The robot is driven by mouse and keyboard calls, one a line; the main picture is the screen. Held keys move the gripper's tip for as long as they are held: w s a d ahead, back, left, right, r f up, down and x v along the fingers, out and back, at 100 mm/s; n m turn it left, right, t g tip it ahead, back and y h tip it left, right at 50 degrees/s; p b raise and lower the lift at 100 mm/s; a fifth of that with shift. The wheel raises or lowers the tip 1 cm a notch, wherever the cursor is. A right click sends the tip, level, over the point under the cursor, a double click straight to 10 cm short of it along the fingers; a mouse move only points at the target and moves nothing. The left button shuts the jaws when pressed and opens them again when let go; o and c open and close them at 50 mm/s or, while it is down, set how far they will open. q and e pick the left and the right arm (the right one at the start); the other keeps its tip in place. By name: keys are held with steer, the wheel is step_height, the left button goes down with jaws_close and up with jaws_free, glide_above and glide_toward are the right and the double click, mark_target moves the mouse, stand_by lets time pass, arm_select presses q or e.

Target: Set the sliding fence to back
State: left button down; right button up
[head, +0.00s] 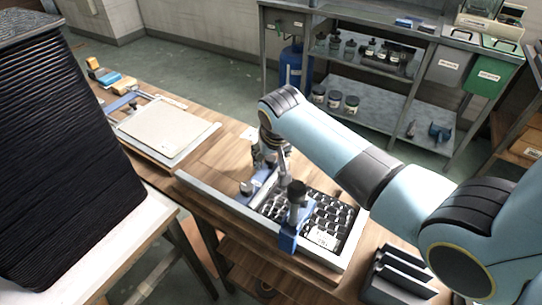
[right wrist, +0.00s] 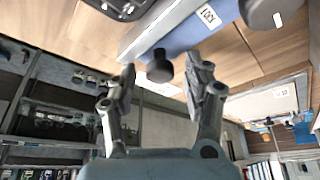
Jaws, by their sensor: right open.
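The sliding fence is a blue bar (head: 266,184) on a light-framed tray (head: 214,194) with a dark grid panel, on the wooden bench. In the right wrist view the blue fence (right wrist: 200,30) carries a white label and a dark round knob (right wrist: 160,68). My right gripper (right wrist: 160,82) is open, and the knob appears between its fingertips; I cannot tell whether they touch it. In the head view the right gripper (head: 272,155) is at the fence's far end, partly hidden by its own wrist. My left gripper is not in view.
A blue post with a black knob (head: 297,189) stands near the tray's front edge. A second board (head: 165,127) lies farther left on the bench. A black rack (head: 400,277) stands at lower right. A metal shelf (head: 372,95) with jars is behind.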

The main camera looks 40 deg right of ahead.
jaws_close()
stand_by(0.3)
steer(key=w+a+b, duration=0.1)
steer(key=w+b, duration=0.1)
steer(key=w, duration=0.2)
steer(key=w+a+b, duration=0.2)
steer(key=w, duration=0.2)
steer(key=w+a+b, duration=0.2)
steer(key=w+b, duration=0.1)
steer(key=w, duration=0.2)
steer(key=shift+a+f, duration=0.2)
steer(key=shift+w+a+r, duration=0.1)
steer(key=shift+w+r, duration=0.05)
steer(key=shift+w, duration=0.05)
steer(key=shift+r, duration=0.2)
steer(key=shift+c, duration=2.2)
jaws_free()
steer(key=o, duration=0.4)
steer(key=shift+w+a+f, duration=0.1)
steer(key=shift+w, duration=0.1)
steer(key=shift+o, duration=0.2)
